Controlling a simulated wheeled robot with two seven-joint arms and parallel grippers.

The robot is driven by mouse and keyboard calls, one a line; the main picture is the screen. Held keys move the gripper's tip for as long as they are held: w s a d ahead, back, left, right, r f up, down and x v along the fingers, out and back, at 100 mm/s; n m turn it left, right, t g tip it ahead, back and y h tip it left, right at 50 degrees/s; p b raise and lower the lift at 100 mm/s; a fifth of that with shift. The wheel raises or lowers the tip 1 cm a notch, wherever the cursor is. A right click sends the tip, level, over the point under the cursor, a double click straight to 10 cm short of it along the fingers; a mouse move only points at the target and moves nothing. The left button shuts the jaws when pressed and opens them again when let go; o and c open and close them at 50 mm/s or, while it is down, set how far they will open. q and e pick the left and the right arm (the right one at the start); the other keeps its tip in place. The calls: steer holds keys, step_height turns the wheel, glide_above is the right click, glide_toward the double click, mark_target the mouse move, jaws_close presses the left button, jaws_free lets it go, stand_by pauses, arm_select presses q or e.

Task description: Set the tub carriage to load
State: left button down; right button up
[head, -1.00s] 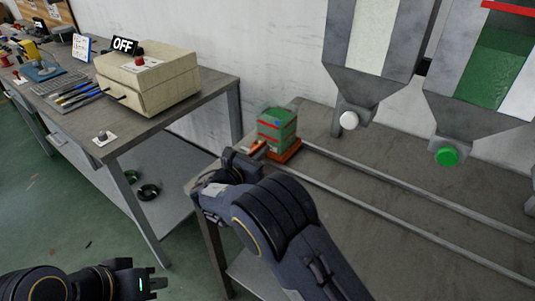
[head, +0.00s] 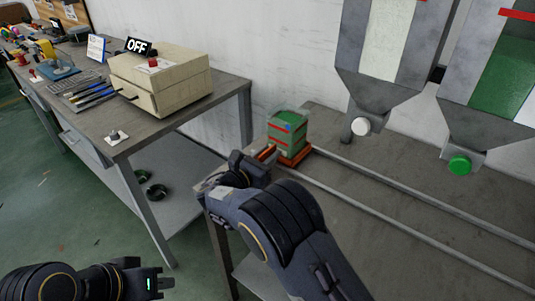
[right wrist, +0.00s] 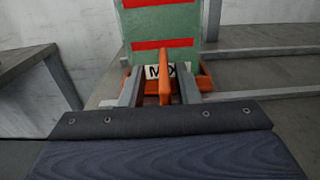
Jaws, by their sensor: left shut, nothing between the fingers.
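The tub carriage is an orange base (head: 295,158) at the left end of two rails, carrying a green tub (head: 287,128) with red bands. In the right wrist view the tub (right wrist: 162,25) is straight ahead, above a white label (right wrist: 152,72) partly hidden by the carriage's upright orange handle (right wrist: 165,85). My right gripper (right wrist: 162,90) has its two grey fingers either side of this handle, with gaps visible; it also shows in the head view (head: 264,160), left of the carriage. My left gripper (head: 160,284) is shut and empty at the lower left, away from the carriage.
Two rails (head: 400,193) run right along the grey bench, clear of objects. Two hoppers hang above, with a white knob (head: 361,126) and a green knob (head: 459,165).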

steer(key=v, duration=0.7)
steer(key=shift+s+a, duration=0.15)
steer(key=shift+s, duration=0.05)
